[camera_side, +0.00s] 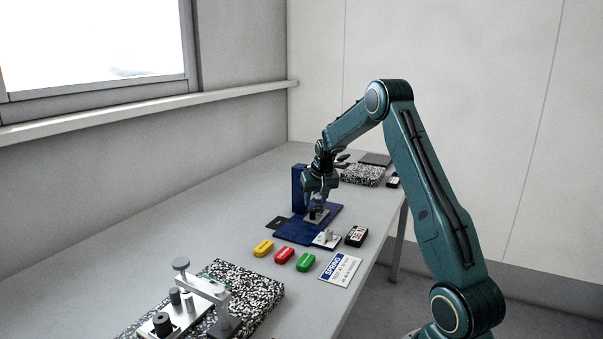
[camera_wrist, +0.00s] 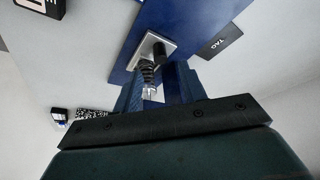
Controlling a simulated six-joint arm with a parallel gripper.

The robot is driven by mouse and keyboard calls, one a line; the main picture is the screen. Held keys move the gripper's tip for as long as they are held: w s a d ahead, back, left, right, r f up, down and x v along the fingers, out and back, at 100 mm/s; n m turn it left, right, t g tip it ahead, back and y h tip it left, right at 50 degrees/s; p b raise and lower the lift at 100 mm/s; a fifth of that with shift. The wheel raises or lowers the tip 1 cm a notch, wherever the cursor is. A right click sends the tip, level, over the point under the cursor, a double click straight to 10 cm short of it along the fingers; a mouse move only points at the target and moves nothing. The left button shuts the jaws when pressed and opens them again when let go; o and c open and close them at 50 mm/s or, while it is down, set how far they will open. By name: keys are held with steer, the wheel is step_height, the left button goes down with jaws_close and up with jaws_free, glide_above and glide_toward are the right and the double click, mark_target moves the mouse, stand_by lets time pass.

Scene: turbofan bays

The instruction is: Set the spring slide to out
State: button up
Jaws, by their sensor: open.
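The spring slide (camera_wrist: 159,50) shows in the wrist view as a black knob on a silver base plate, with a dark coiled spring (camera_wrist: 147,73) beside it. The base plate sits on a blue board (camera_side: 285,233), also in the wrist view (camera_wrist: 190,20). In the side view my gripper (camera_side: 317,196) is pointed down just over the silver base plate (camera_side: 314,217) and hides most of the slide. In the wrist view my gripper (camera_wrist: 157,82) is open, with its fingers either side of the spring end. I cannot tell whether they touch it. The slide's setting is not readable.
A blue upright block (camera_side: 298,188) stands close behind my gripper. A black tag card (camera_wrist: 222,40), yellow (camera_side: 263,248), red (camera_side: 284,256) and green (camera_side: 306,262) blocks, a SPRING card (camera_side: 340,269) and a small black display box (camera_side: 356,236) lie around. A speckled slab (camera_side: 255,290) carries a metal fixture in front.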

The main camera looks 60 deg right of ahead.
mark_target(313, 211)
steer(key=shift+x, duration=3.1)
jaws_close()
